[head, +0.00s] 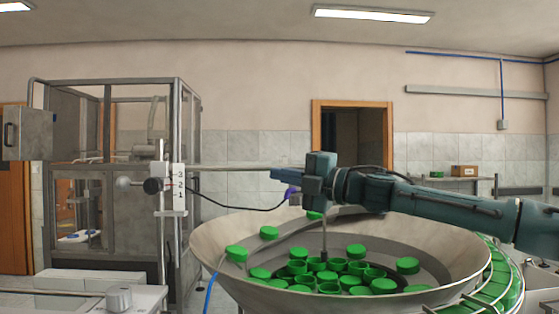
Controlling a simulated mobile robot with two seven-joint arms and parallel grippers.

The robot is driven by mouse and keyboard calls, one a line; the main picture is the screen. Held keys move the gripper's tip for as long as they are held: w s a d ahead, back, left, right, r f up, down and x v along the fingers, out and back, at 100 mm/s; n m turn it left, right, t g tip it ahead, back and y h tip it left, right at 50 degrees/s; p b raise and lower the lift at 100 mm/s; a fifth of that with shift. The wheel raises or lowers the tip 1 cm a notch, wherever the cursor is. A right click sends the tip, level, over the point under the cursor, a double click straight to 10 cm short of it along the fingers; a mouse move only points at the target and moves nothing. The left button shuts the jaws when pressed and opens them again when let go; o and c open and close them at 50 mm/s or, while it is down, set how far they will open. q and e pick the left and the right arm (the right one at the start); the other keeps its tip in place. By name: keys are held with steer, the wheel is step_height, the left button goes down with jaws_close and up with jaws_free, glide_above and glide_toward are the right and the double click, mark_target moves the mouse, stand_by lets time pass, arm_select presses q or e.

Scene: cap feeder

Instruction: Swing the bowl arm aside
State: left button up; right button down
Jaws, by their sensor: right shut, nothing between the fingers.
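The bowl arm (235,167) is a thin grey horizontal bar. It runs from an upright post (161,190) with a black knob and a 3-2-1 scale plate (179,183) out over the bowl (225,235). A purple piece with a black cable shows just below the fingers. My left gripper is not in view.
Many green caps (327,277) lie in the bowl, around a thin upright rod (323,240). A curved track (505,285) of green caps runs along the bowl's right side. A framed machine enclosure (110,180) stands at left. The black cable (235,208) sags between post and bowl.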

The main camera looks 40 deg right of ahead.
mark_target(264, 168)
steer(key=shift+w+d+r+p, duration=0.1)
steer(key=shift+w+d+p, duration=0.2)
steer(key=shift+w, duration=0.25)
steer(key=shift+w+d+r+p, duration=0.1)
steer(key=shift+w+d+p, duration=0.2)
steer(key=shift+w, duration=0.25)
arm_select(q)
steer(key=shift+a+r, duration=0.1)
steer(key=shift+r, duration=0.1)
arm_select(e)
steer(key=shift+w+d, duration=0.1)
steer(key=shift+w, duration=0.1)
steer(key=shift+d, duration=0.1)
